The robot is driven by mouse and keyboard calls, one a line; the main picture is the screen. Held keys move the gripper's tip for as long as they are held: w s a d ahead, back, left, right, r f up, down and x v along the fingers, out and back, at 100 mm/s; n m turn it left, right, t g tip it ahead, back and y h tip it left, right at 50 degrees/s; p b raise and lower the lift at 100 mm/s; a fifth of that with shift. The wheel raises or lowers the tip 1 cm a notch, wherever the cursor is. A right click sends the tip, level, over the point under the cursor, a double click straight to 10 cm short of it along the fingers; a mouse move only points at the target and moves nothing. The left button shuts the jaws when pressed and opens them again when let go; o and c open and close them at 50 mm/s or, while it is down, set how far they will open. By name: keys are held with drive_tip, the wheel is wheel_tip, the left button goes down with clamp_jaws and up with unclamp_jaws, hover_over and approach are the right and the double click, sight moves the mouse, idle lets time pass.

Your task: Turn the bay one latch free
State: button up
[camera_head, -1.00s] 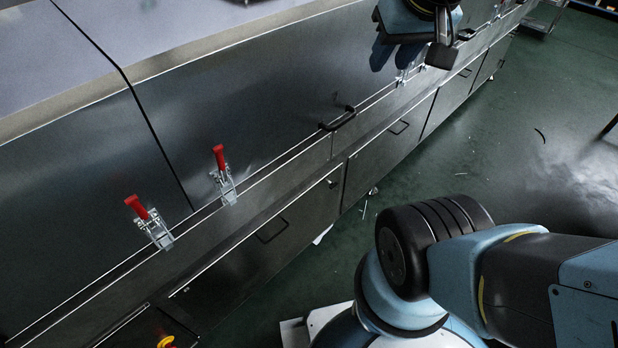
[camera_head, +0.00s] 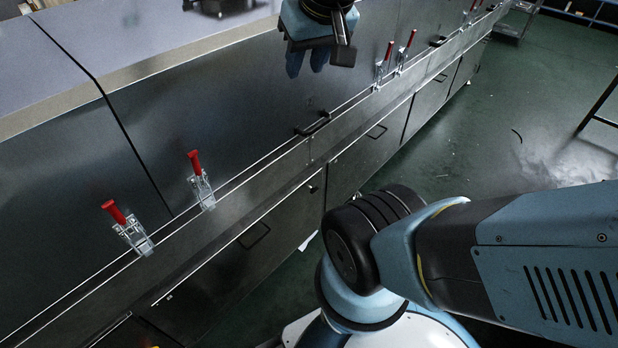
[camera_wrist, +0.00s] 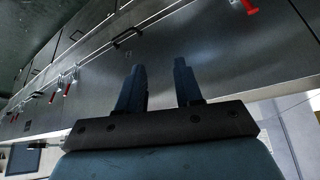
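Several red-handled toggle latches sit along the seam of the steel dryer side. In the head view, two are nearer at left, a first latch (camera_head: 128,228) and a second latch (camera_head: 201,182). Two more, a third latch (camera_head: 381,70) and a fourth latch (camera_head: 404,55), stand farther along. I cannot tell which one is bay one's. My gripper (camera_head: 306,60) hangs in front of the panel, between the near and far pairs, touching no latch. In the wrist view my gripper (camera_wrist: 158,78) has its fingers apart and empty; latches show at left (camera_wrist: 68,83) and upper right (camera_wrist: 248,6).
A dark bar handle (camera_head: 313,125) is on the panel below my gripper. Lower doors (camera_head: 262,245) with handles run beneath the seam. Green floor (camera_head: 510,140) lies open to the right, with a dark table frame (camera_head: 603,110) at the right edge.

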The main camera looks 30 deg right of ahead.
drive_tip(key=w+d+f+m+h, duration=0.2)
drive_tip(key=w+d+f, duration=0.1)
drive_tip(key=w+d, duration=0.75)
drive_tip(key=w+d+f+m+h, duration=0.2)
drive_tip(key=w+d+f, duration=0.1)
drive_tip(key=w+d, duration=0.7)
drive_tip(key=w+d+f+m, duration=0.1)
drive_tip(key=w+d+f, duration=0.4)
drive_tip(key=d+f, duration=0.45)
drive_tip(key=w+d+f, duration=0.6)
drive_tip(key=d+f, duration=0.3)
drive_tip(key=f, duration=0.2)
wheel_tip(320, 180, down, 24)
drive_tip(key=s+d+t+y, duration=0.2)
drive_tip(key=t+y, duration=0.1)
drive_tip(key=y, duration=0.3)
drive_tip(key=s+a+f+m+t+y, duration=0.45)
drive_tip(key=s+a+f+y, duration=0.55)
drive_tip(key=s+a+f, duration=0.55)
drive_tip(key=w+d+f+x, duration=0.1)
drive_tip(key=x, duration=1.2)
drive_tip(key=shift+w+f, duration=0.2)
